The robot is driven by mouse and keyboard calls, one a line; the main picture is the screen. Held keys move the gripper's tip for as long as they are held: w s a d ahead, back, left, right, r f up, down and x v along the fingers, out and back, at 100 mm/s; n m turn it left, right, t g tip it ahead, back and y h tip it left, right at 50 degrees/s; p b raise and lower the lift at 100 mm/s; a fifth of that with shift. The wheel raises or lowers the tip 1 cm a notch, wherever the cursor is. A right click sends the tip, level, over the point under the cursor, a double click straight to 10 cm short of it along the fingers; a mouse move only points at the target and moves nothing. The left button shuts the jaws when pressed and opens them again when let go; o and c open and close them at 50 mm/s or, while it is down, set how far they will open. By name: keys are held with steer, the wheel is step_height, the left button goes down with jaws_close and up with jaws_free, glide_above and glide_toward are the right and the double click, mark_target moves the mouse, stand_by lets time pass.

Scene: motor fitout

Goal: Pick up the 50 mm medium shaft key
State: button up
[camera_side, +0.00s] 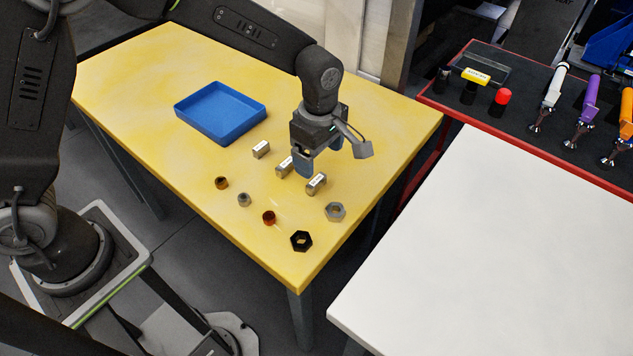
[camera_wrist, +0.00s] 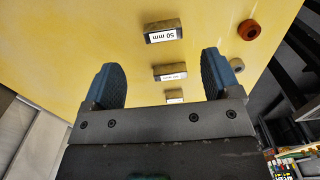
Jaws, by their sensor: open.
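Three metal shaft keys with white labels stand in a row on the yellow table. The one at the top of the wrist view reads 50 mm (camera_wrist: 163,32); by the layout it is the right-hand key in the side view (camera_side: 316,184). The middle key (camera_wrist: 170,73) and the far key (camera_wrist: 174,97) have labels too small to read. My gripper (camera_side: 304,169) is open and empty above the row, close to the middle and right-hand keys. In the wrist view its blue fingers (camera_wrist: 160,62) are spread, with the 50 mm key ahead of their tips.
Three small nuts, bronze (camera_side: 222,183), grey (camera_side: 243,200) and copper (camera_side: 268,217), lie beside the row. A large grey nut (camera_side: 335,211) and a black nut (camera_side: 301,241) lie near the front edge. A blue tray (camera_side: 240,133) is at the back; the left table area is clear.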

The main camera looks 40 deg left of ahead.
mark_target(317, 180)
steer(key=f, duration=0.7)
steer(key=shift+s+a+f, duration=0.15)
steer(key=shift+a+f, duration=0.05)
steer(key=shift+f, duration=0.1)
steer(key=c, duration=1.1)
steer(key=shift+r, duration=0.15)
